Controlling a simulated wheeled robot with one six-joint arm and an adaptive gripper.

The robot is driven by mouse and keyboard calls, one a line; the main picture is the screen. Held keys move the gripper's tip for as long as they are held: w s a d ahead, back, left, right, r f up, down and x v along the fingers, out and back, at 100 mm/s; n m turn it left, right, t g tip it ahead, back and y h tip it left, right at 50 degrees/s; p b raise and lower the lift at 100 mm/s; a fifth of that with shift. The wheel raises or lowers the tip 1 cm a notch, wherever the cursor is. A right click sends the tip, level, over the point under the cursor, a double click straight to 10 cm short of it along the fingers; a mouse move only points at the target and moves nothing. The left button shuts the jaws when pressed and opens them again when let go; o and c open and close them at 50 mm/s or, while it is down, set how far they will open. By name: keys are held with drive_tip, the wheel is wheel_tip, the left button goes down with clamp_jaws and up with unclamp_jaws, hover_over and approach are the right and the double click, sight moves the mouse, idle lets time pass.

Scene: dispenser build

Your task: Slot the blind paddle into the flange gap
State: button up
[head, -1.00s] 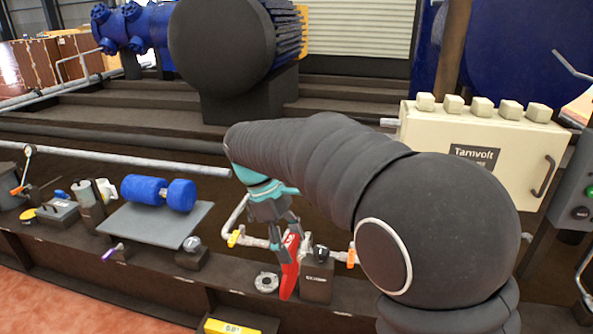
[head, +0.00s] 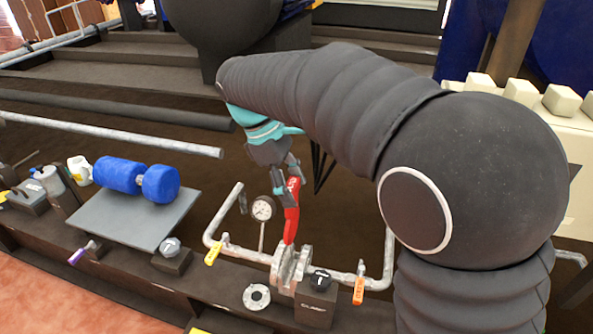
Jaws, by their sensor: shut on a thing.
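My gripper (head: 292,181) points down in the middle of the head view and is shut on the upper part of the red blind paddle (head: 291,213). The paddle hangs nearly upright, tilted slightly. Its lower end is at the top of the grey flange pair (head: 289,266) in the pipe. I cannot tell whether its tip is inside the flange gap or just above or behind it. The pipe runs left and right from the flanges, with a yellow-handled valve (head: 213,253) on the left and an orange-handled valve (head: 359,290) on the right.
A dark block labelled like "CLAMP" (head: 314,307) with a black knob stands right of the flanges. A loose grey ring (head: 257,297) lies in front. A round gauge (head: 263,208) stands behind left. A grey plate (head: 120,222) bearing a blue cylinder is farther left.

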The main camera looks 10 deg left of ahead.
hover_over(292, 236)
drive_tip(key=w, duration=0.2)
drive_tip(key=shift+s+a+f+b, duration=0.1)
drive_tip(key=shift+f+b, duration=0.05)
drive_tip(key=shift+f, duration=0.95)
drive_tip(key=shift+s+a+f+b, duration=0.1)
drive_tip(key=shift+f+b, duration=0.05)
drive_tip(key=shift+f, duration=0.9)
wheel_tip(292, 236, down, 2)
drive_tip(key=shift+f+b, duration=0.1)
drive_tip(key=shift+b, duration=1)
drive_tip(key=shift+f, duration=0.4)
drive_tip(key=shift+d+p, duration=0.1)
drive_tip(key=shift+p, duration=0.65)
drive_tip(key=shift+f+b, duration=1.25)
drive_tip(key=shift+f, duration=2.8)
